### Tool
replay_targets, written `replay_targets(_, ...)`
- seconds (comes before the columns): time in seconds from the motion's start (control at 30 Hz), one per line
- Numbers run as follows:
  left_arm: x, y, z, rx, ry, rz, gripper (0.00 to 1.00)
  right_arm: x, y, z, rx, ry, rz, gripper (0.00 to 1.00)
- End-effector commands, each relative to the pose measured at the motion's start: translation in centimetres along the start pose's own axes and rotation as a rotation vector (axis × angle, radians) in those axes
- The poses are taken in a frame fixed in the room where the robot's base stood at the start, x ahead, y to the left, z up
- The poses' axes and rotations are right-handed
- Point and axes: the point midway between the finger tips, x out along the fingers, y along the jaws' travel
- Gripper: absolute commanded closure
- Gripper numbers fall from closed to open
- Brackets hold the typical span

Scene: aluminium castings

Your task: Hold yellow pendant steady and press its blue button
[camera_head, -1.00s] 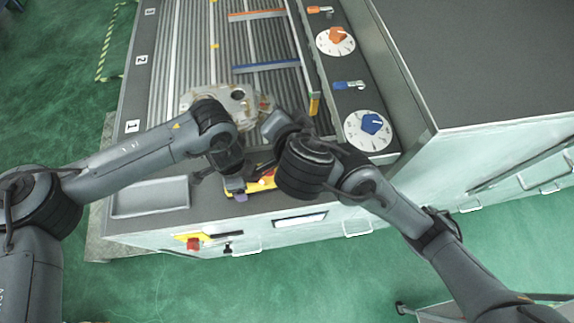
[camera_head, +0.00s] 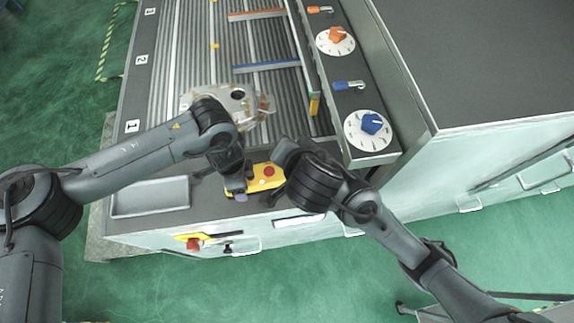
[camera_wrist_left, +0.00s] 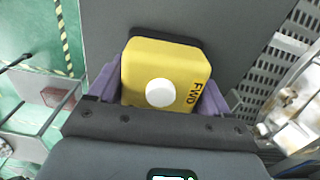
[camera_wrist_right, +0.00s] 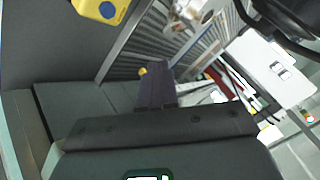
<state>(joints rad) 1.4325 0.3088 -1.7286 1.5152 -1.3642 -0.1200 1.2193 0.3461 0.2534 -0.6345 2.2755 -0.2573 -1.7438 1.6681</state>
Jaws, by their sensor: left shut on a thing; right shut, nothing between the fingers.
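The yellow pendant (camera_head: 262,183) lies over the near edge of the grey machine top, with a red button showing on it in the head view. My left gripper (camera_head: 238,190) is shut on one end of it. In the left wrist view, purple fingers flank the yellow pendant (camera_wrist_left: 190,65), which shows a white button and the letters FWD. In the right wrist view, the pendant (camera_wrist_right: 90,8) is at the top left, and its blue button (camera_wrist_right: 107,10) faces the camera. My right gripper (camera_wrist_right: 154,85) is shut and empty, apart from the pendant; its fingertips are hard to make out in the head view.
A pale casting (camera_head: 238,100) lies on the ribbed bed behind my left wrist. An empty grey tray (camera_head: 150,198) is at the left. A blue dial (camera_head: 371,124) and an orange dial (camera_head: 336,36) are on the right panel. A red knob (camera_head: 193,244) is on the front face.

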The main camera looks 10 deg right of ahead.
Motion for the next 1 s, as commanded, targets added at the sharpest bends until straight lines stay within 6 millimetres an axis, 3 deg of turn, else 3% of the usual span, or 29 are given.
replay_targets(0.6,0.0,0.0,0.0,-0.001,0.0,-0.001,0.72,4.5,3.3,3.2,-0.005,0.002,0.002,1.0)
replay_targets(1.0,0.0,0.0,0.0,-0.001,0.0,-0.001,0.72,5.9,4.3,4.3,-0.001,0.0,0.0,1.0)
